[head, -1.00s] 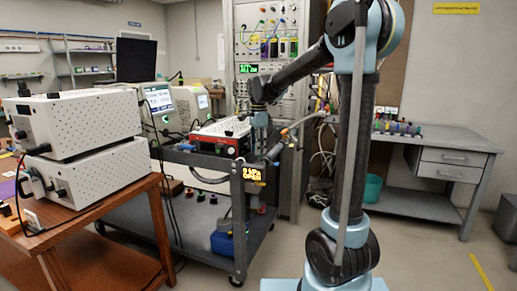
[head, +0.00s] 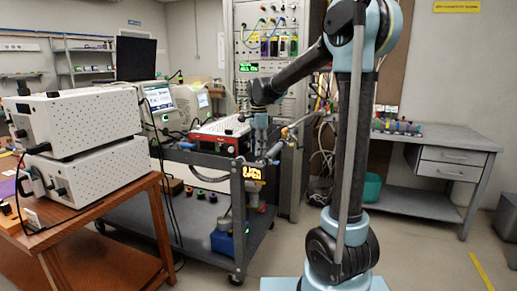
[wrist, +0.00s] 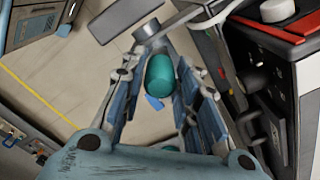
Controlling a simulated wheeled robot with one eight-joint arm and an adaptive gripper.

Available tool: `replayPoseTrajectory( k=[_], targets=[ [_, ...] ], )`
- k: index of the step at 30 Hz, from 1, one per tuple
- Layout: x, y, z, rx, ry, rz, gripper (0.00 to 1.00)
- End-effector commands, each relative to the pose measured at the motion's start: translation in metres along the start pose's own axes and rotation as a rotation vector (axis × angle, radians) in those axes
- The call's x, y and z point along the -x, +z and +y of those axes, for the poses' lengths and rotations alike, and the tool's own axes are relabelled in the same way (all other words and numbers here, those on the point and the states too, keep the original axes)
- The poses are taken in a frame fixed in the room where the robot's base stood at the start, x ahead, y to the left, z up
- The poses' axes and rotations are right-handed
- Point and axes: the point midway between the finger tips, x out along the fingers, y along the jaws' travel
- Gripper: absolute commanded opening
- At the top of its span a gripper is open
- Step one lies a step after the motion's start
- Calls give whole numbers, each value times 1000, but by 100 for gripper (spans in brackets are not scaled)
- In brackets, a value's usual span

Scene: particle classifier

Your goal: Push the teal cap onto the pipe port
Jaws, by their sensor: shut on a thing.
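The teal cap (wrist: 160,76) sits between the fingers of my gripper (wrist: 158,85) in the wrist view, and the gripper is shut on it. A short grey metal cylinder (wrist: 146,33), which looks like the pipe port, lies just past the cap's far end. I cannot tell whether the cap touches it or sits on it. In the head view my arm reaches down at the far end of the dark cart (head: 215,160). There the cap is too small to make out.
A red-and-black instrument (head: 217,142) stands on the cart, close to my arm. Its side fills the right of the wrist view. A grey pipe (head: 275,150) runs beside the cart's end. The lower shelf holds several small knobs and a blue box (head: 224,241).

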Motion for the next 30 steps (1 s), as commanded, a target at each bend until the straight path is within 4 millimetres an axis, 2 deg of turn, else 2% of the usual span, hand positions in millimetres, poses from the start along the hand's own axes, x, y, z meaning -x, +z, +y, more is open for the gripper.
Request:
replayPoseTrajectory(
  k=[30],
  targets=[
    [-21, 0, 0, 0, 0, 0, 9]
  ],
)
